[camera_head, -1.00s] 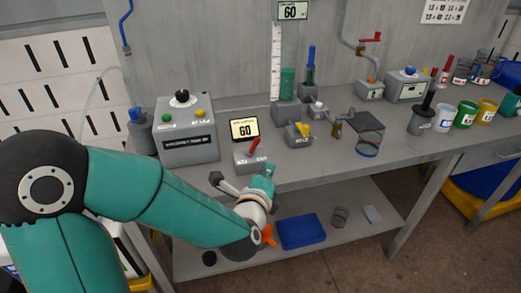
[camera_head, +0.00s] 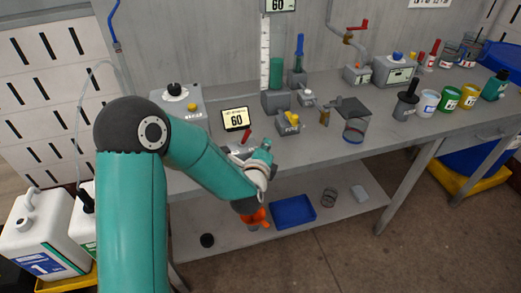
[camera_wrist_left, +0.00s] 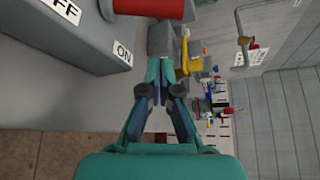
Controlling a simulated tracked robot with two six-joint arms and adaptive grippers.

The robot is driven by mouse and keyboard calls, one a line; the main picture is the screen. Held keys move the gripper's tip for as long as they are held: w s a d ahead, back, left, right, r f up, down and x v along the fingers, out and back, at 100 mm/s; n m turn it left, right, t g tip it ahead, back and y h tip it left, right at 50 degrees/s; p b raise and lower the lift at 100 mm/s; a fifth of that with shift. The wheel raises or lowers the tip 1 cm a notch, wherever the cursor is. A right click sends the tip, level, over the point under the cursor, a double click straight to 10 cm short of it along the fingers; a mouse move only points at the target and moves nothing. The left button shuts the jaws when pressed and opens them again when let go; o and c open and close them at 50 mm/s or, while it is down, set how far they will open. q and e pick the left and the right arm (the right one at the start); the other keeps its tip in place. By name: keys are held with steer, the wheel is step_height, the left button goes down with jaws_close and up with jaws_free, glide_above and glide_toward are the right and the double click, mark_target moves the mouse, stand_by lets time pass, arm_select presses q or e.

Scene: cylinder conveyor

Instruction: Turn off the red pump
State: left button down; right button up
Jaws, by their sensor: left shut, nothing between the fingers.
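The red pump switch is a small grey box with a red lever (camera_head: 246,135), near the front edge of the bench. My left arm partly covers the box. My left gripper (camera_head: 266,146) has its teal fingers together and empty, just right of the lever. In the left wrist view the red lever (camera_wrist_left: 155,8) is large at the top. The grey box (camera_wrist_left: 75,42) there carries OFF and ON labels, and the ON label is nearer the fingers. The gripper (camera_wrist_left: 164,72) is shut below the lever; I cannot tell whether it touches. My right gripper is out of view.
A display reading 60 (camera_head: 235,118) stands behind the switch. A similar grey box with a yellow lever (camera_head: 291,121) is close to the right. My arm hides part of a larger control box (camera_head: 190,98).

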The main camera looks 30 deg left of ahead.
mark_target(253, 149)
arm_select(q)
steer(key=a, duration=0.1)
steer(key=a+r+p, duration=0.1)
steer(key=shift+s+a+r, duration=0.1)
steer(key=shift+s+a, duration=0.15)
steer(key=shift+a, duration=0.1)
steer(key=shift+s+a+r, duration=0.1)
steer(key=shift+s+a, duration=0.2)
steer(key=shift+a, duration=0.05)
